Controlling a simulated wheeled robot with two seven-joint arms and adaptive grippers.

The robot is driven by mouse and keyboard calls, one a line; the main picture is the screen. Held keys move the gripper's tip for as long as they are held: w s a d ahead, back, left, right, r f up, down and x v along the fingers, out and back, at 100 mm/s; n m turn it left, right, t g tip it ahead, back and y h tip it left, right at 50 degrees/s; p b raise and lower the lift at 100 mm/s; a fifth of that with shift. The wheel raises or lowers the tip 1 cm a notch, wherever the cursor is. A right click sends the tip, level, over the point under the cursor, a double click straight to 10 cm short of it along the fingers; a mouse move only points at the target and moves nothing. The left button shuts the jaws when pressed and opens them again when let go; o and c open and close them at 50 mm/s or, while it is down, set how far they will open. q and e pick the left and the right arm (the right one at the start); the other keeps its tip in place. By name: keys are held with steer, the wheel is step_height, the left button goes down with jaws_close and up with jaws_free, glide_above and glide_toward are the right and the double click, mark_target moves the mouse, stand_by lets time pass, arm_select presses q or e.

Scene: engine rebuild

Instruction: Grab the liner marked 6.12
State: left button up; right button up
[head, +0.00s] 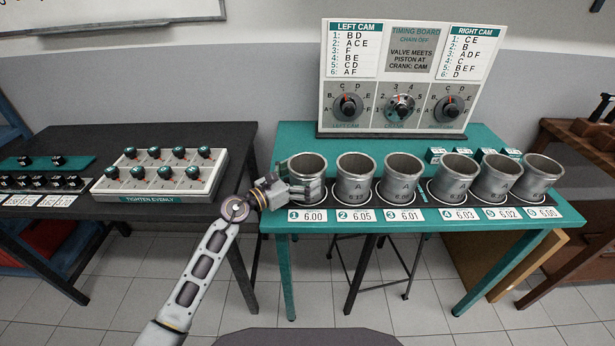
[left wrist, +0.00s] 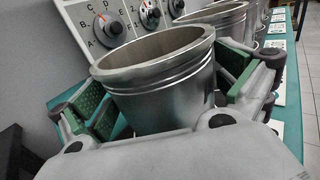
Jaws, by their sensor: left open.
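Several metal liners stand upright in a row on the teal table. The leftmost liner (head: 308,165) stands behind label 1, reading 6.00. My left gripper (head: 300,188) is open at this liner. In the left wrist view the liner (left wrist: 160,85) stands between the open green-padded fingers (left wrist: 165,100), with a finger on each side; I cannot tell whether they touch it. The second liner (head: 355,178) and third liner (head: 403,178) carry small dark marks too small to read surely. No 6.12 is clearly legible. My right gripper is not in view.
White number labels (head: 355,216) run along the front edge of the teal table (head: 290,250). The timing board (head: 410,80) with dials stands behind the liners. Small green-topped blocks (head: 437,155) sit behind them. A dark table (head: 235,140) with a knob tray (head: 160,190) stands at left.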

arm_select(q)
steer(key=shift+x, duration=0.9)
steer(key=c, duration=1)
